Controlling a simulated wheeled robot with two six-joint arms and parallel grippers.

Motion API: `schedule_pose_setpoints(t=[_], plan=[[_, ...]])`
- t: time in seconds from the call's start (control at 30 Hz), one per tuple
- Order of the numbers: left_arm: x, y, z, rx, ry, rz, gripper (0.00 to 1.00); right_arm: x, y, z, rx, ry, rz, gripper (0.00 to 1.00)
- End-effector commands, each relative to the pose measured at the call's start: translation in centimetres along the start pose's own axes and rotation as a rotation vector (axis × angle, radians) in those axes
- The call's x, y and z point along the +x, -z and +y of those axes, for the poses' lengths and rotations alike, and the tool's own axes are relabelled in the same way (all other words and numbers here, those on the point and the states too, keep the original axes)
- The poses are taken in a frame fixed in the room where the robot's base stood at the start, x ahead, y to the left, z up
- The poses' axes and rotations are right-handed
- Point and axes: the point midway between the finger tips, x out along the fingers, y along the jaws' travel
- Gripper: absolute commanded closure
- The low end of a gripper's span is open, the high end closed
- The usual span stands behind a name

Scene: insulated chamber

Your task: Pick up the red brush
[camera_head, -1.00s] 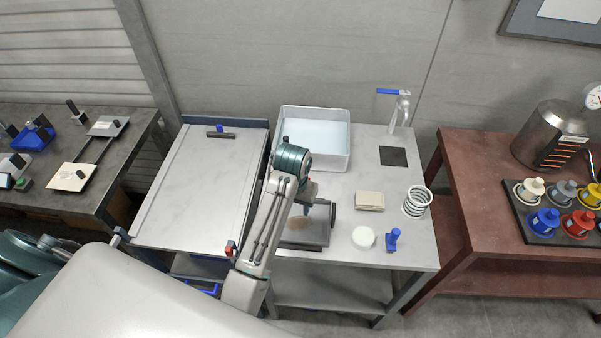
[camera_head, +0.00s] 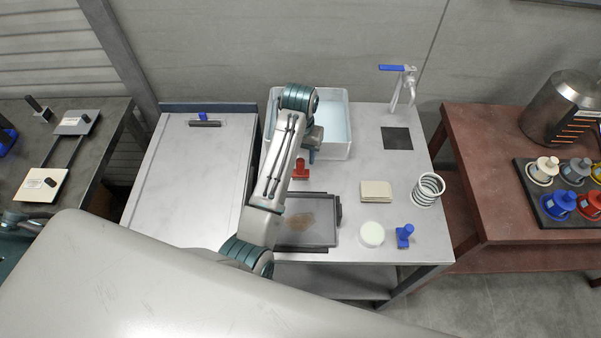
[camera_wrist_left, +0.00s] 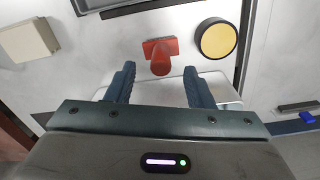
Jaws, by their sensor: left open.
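The red brush (camera_head: 300,169) stands on the grey table just in front of the white basin, behind the dark tray. In the left wrist view the red brush (camera_wrist_left: 160,55) shows a round handle and a flat block, beyond the fingertips and about midway between them. My left gripper (camera_head: 312,157) is near the basin's front wall, close to the brush. Its two blue fingers (camera_wrist_left: 158,80) are apart, with nothing between them. The arm hides part of the table left of the brush. My right gripper is not in view.
A round yellow pad (camera_wrist_left: 216,40) lies close beside the brush. The white basin (camera_head: 342,150) stands behind. The dark tray (camera_head: 300,240) with a brown stain, a beige block (camera_head: 376,191), a white disc (camera_head: 372,234) and a blue-handled item (camera_head: 404,236) are nearby.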

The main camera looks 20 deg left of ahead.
Motion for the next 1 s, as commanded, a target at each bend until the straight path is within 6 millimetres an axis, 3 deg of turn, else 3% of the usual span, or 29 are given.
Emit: schedule_pose_setpoints(t=[0.23, 0.5, 0.77, 1.0], plan=[[1.9, 0.0, 0.0, 0.000, 0.000, -0.003, 0.52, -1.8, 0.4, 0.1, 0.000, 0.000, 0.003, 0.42], [5.7, 0.1, 0.1, -0.001, 0.001, 0.000, 0.52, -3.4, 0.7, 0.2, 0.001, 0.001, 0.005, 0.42], [6.2, 0.2, 0.1, -0.001, 0.000, 0.003, 0.52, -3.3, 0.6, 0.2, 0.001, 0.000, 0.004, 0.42], [6.2, 0.2, 0.1, -0.001, 0.000, 0.003, 0.95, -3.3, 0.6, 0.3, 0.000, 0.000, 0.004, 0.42]])
